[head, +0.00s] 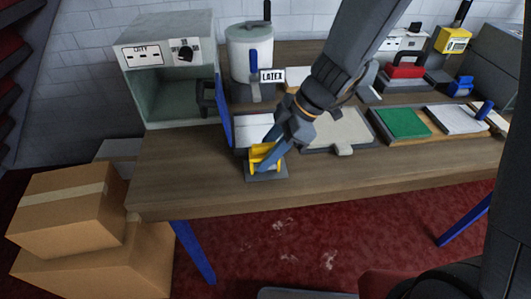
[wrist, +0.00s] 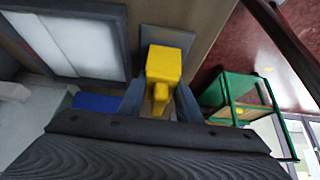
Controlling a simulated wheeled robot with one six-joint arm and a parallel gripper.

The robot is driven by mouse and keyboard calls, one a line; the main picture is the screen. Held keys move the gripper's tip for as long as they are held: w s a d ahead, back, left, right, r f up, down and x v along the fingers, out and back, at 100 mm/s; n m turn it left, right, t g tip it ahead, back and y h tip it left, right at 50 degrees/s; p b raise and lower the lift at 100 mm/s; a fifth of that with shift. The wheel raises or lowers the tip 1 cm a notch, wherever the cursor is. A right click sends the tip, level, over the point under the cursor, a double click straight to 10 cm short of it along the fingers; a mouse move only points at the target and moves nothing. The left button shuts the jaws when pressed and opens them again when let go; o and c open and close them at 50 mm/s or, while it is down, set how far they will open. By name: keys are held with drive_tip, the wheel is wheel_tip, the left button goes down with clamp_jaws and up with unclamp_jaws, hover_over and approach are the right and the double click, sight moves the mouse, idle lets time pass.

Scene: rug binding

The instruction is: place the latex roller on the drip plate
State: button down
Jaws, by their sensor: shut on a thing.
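The latex roller (head: 258,151) is yellow and sits between the fingers of my gripper (head: 268,148) in the head view. My gripper is shut on it; the yellow part also shows between the fingers in the wrist view (wrist: 164,65). The drip plate (head: 281,172) is a small flat grey plate near the table's front edge. The roller is right over the drip plate, low down. I cannot tell whether it touches the plate. The fingers hide part of the roller.
A grey-framed tray (head: 335,130) lies right of my gripper, then a green pad (head: 401,122). A latex pot (head: 250,55) and an open cabinet (head: 165,75) with a blue door stand behind and left. Cardboard boxes (head: 70,210) are on the floor. The front wooden strip is clear.

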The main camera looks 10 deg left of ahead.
drive_tip(key=shift+f, duration=0.15)
drive_tip(key=c, duration=1.3)
unclamp_jaws()
drive_tip(key=shift+r, duration=0.25)
drive_tip(key=b+v, duration=0.1)
drive_tip(key=v, duration=1)
drive_tip(key=shift+d+r+b, duration=0.25)
drive_tip(key=shift+r+b, duration=0.1)
drive_tip(key=shift+s+d+f+m+t+h, duration=0.4)
drive_tip(key=shift+s+d+f+m+h, duration=0.85)
drive_tip(key=shift+d+m, duration=2)
drive_tip(key=shift+s+d+f+m+t+h, duration=0.4)
drive_tip(key=shift+d+f+m+h, duration=0.5)
drive_tip(key=shift+d+f+m, duration=1.6)
drive_tip(key=shift+s+d+f+m+t+h, duration=0.4)
drive_tip(key=shift+s+d+f+m+h, duration=0.55)
drive_tip(key=shift+d+m, duration=3.05)
